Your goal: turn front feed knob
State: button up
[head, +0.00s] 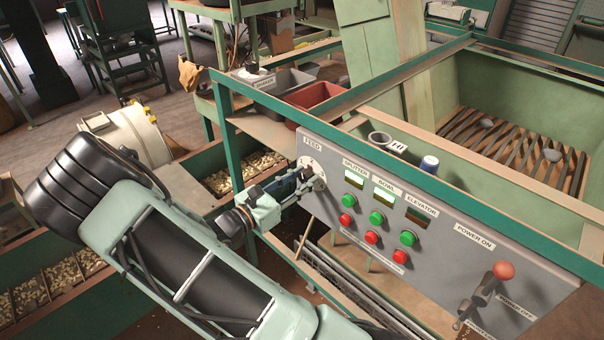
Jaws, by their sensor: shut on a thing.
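The feed knob (319,183) sits on a pale round dial (305,164) under the FEED label, at the left end of the grey control panel (450,222). My gripper (309,184) reaches it from the left and is shut on the knob. The fingers hide most of the knob, so its pointer direction cannot be told. My arm stretches from the bottom of the view up to the panel.
Green buttons (376,217) and red buttons (371,237) sit right of the knob. A red-balled lever (503,270) is at the panel's right end. A green frame rail (400,178) runs above the panel. A mug (380,141) and a can (429,164) stand behind it.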

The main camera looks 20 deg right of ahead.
jog(key=n+p, duration=0.3)
jog(key=n, duration=0.1)
jog(key=shift+r+n, duration=0.15)
jog(key=shift+n, duration=0.15)
jog(key=n+p, duration=0.2)
jog(key=n, duration=0.2)
jog(key=shift+w+p, duration=0.1)
jog(key=shift+p, duration=0.2)
jog(key=shift+f+n, duration=0.2)
jog(key=shift+n, duration=0.1)
jog(key=o, duration=1.2)
jog(key=shift+c, duration=0.2)
jog(key=shift+a, duration=0.15)
jog(key=v, duration=1.1)
jog(key=shift+a, duration=0.4)
